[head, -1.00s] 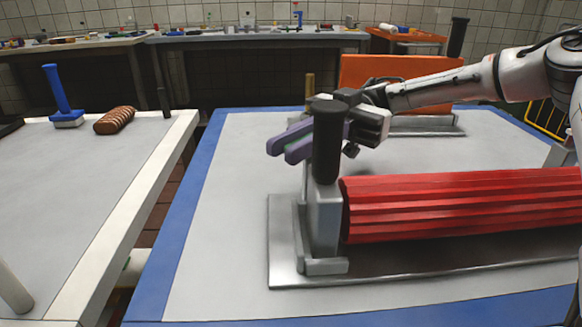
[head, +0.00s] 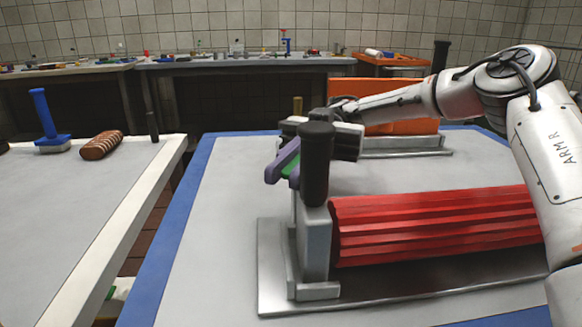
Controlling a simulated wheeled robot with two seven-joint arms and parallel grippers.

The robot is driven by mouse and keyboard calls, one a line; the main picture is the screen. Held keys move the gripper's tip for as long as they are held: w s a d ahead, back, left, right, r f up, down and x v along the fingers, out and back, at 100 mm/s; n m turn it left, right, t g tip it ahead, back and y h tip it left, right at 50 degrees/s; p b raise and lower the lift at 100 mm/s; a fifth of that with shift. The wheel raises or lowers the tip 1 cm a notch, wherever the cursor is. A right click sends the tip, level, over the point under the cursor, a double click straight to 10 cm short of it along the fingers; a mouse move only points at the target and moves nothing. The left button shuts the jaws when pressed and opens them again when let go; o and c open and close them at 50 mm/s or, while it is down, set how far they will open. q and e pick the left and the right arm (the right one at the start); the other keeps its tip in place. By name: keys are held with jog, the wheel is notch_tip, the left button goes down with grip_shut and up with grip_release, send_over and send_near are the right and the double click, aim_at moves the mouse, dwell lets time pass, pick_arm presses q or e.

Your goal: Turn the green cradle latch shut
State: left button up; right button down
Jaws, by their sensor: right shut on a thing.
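A small part of the green latch (head: 293,179) shows between the purple fingers of my right gripper (head: 283,166), just left of a black upright handle. My right gripper is shut on it; the handle and the fingers hide most of the latch. The latch is at the left end of a metal cradle (head: 272,291), which holds a red ribbed roller (head: 430,228) lying on its side. I cannot tell the latch's angle. My left gripper is not in view.
The black handle (head: 317,162) stands close in front of my right gripper. An orange block (head: 400,115) sits in another metal stand behind. A side table at left holds a blue-handled tool (head: 44,115) and a brown ribbed loaf (head: 101,145). The blue-edged table's left side is clear.

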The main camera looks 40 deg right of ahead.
jog(key=c, duration=1.7)
grip_release()
jog(key=shift+t, duration=0.3)
